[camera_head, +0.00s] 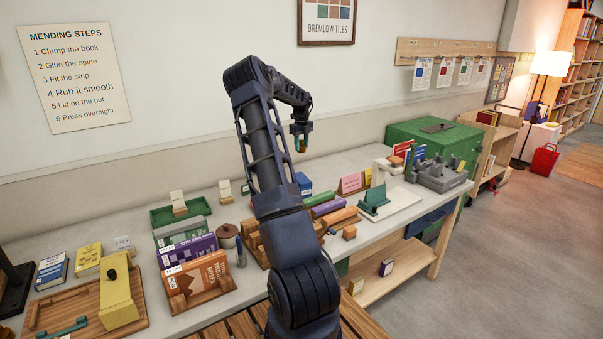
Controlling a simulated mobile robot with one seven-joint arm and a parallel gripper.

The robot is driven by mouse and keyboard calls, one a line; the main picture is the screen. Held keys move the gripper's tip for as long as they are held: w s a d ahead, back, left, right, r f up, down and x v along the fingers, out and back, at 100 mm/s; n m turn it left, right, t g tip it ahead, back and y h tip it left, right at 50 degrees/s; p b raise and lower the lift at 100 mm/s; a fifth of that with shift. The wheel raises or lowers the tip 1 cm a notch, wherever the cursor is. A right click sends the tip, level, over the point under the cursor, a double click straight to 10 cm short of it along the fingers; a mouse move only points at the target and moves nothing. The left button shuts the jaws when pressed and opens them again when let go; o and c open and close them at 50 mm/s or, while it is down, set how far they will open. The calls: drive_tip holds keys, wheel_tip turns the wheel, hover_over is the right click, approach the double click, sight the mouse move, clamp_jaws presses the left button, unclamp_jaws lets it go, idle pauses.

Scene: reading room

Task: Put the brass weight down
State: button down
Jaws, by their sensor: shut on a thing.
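My gripper (300,145) hangs at the end of my raised arm, above the back of the workbench and in front of the wall.
Books, a brown pot (228,236) and a green tray (181,210) fill the left. Pale bench top shows bare near the front right edge.

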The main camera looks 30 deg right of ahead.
wheel_tip(320, 180, down, 14)
drive_tip(key=shift+r, duration=0.1)
idle(0.5)
drive_tip(key=shift+f, duration=0.2)
drive_tip(key=c, duration=0.8)
unclamp_jaws()
drive_tip(key=shift+c, duration=0.2)
